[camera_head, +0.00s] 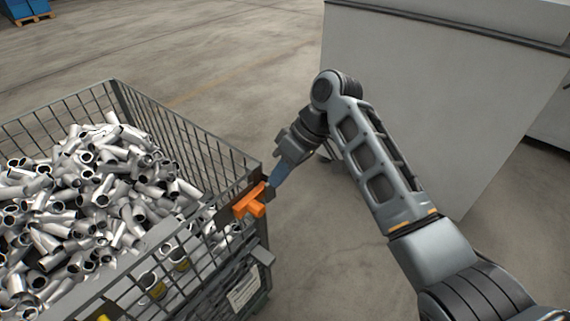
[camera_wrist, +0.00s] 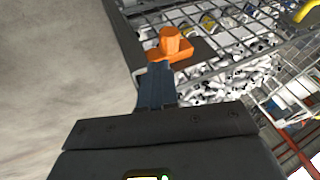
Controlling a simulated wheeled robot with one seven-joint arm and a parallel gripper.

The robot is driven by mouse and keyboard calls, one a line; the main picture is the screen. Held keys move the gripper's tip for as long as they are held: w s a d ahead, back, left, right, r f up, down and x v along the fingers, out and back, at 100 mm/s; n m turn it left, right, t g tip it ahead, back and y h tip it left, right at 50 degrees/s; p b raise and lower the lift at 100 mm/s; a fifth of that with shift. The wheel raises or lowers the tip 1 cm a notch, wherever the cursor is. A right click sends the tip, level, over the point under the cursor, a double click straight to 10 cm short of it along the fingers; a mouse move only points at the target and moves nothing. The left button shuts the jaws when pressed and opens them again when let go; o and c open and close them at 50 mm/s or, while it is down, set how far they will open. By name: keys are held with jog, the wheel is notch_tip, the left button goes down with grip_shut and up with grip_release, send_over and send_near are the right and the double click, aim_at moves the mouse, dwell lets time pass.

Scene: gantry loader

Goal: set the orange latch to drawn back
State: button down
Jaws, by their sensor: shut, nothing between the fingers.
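In the wrist view the fingertips (camera_wrist: 157,68) reach up to the latch bar's near edge. I cannot tell whether they touch it.
The mesh crate (camera_head: 186,124) is full of loose metal tubes (camera_head: 85,185). A label (camera_head: 243,290) hangs on its side. A large grey cabinet (camera_head: 430,95) stands behind my arm. Concrete floor lies free between crate and cabinet. A blue bin (camera_head: 24,9) is far off at top left.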

aim_at(259, 207)
jog(key=shift+x, duration=2.65)
jog(key=shift+s, duration=0.15)
jog(key=shift+s+a+r+p, duration=0.15)
jog(key=shift+s+a+p, duration=0.75)
jog(key=shift+s+p, duration=0.25)
jog(key=shift+s+a, duration=0.1)
